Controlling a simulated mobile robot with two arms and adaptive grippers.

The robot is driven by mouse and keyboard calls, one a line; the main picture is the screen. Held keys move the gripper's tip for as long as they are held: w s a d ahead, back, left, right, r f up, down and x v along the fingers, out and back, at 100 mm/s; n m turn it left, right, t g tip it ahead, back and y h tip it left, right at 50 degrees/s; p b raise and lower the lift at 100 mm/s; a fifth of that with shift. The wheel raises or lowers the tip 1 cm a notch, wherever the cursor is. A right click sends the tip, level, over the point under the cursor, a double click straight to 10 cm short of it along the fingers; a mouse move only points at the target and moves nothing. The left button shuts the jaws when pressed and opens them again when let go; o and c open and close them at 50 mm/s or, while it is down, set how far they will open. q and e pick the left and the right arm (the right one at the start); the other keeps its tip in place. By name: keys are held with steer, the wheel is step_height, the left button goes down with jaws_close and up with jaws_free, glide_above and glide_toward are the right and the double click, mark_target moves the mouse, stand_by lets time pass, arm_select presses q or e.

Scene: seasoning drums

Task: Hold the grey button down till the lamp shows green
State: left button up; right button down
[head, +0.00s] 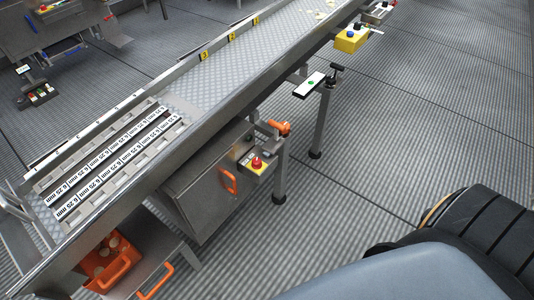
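I cannot pick out a grey button for certain, and no lamp is clearly visible. A yellow box (351,38) with a blue button sits farther up the conveyor's right side. A small black and white panel (311,85) with a green mark stands out from the conveyor's side; I cannot tell if it is a lamp. Neither of my grippers is in view.
A long metal conveyor (205,85) runs diagonally across the view, with labelled strips at its near end. An orange bin (113,262) stands below it. A pedestal with buttons (38,94) stands at far left. The ribbed floor (430,130) to the right is clear.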

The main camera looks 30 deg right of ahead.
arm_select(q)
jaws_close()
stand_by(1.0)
